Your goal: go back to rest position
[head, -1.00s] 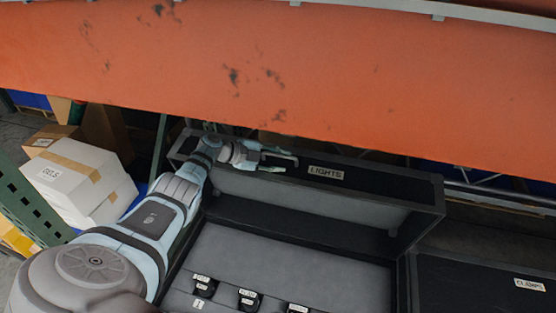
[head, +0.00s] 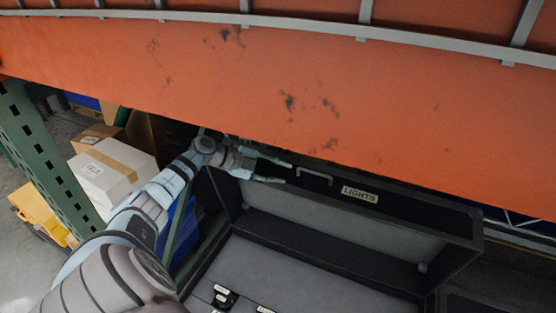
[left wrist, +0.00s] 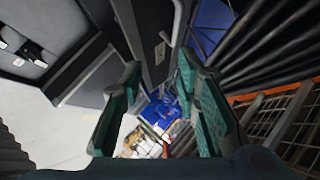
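My left gripper (head: 288,172) is open and empty at the upper edge of a black case's raised lid (head: 420,208). The lid carries a LIGHTS label (head: 360,194) and a pale handle (head: 315,176). The handle is just right of the fingertips, apart from them. In the left wrist view the two green fingers (left wrist: 160,95) are spread wide with nothing between them. The open case (head: 310,277) has a grey inside with small labelled black parts. My right gripper is in neither view.
A large orange beam (head: 330,90) crosses above and close to my left arm. A green rack post (head: 45,150), white box (head: 115,172) and yellow object (head: 38,208) are at left. Blue items (left wrist: 158,115) and floor show past the fingers in the wrist view.

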